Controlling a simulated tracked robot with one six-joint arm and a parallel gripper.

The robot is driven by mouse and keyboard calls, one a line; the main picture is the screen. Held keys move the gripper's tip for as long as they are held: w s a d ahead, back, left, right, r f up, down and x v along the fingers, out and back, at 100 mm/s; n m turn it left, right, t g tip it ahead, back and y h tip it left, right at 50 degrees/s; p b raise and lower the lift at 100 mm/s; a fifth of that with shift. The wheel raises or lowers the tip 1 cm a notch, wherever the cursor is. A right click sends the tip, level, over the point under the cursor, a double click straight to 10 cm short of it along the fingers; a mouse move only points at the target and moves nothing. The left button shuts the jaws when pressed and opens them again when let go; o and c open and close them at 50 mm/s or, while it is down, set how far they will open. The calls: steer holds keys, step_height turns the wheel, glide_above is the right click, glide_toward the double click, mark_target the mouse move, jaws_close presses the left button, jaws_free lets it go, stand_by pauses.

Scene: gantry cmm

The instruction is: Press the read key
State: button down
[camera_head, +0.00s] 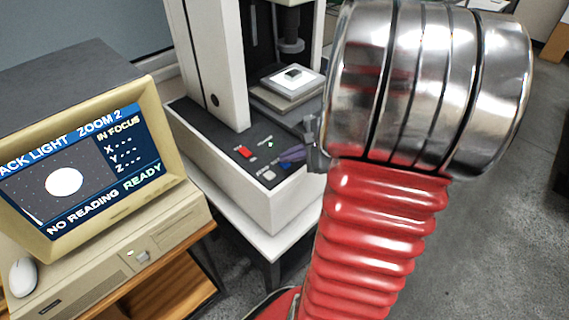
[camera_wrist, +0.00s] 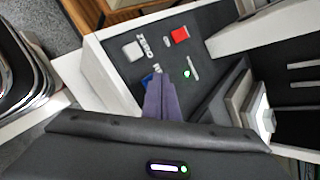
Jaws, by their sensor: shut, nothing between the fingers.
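The machine's dark control panel (camera_head: 236,138) carries a red key (camera_head: 245,152), a white key (camera_head: 268,175) and a blue key (camera_head: 285,165). In the wrist view the white key (camera_wrist: 133,50) has the label ZERO beside it; the blue key (camera_wrist: 148,78) has a label mostly hidden by my fingers, with only its first letter showing. My gripper (camera_head: 289,155) is shut and empty, its purple fingers over the panel. In the wrist view the fingertips (camera_wrist: 160,80) lie right beside the blue key and partly cover it. I cannot tell whether they touch it.
The monitor (camera_head: 85,168) reads NO READING, READY and IN FOCUS, with dashes for X, Y and Z. A green light (camera_wrist: 187,74) glows on the panel. The stage (camera_head: 290,88) bearing a small dark part stands behind the panel, below the machine's head (camera_head: 291,43).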

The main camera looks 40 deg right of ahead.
mark_target(288, 166)
steer(key=shift+f, duration=0.2)
steer(key=shift+r, duration=0.15)
stand_by(0.4)
steer(key=shift+r, duration=0.65)
steer(key=shift+r, duration=0.15)
step_height(288, 166, up, 5)
steer(key=shift+f, duration=0.1)
stand_by(0.5)
steer(key=shift+a, duration=0.1)
stand_by(0.7)
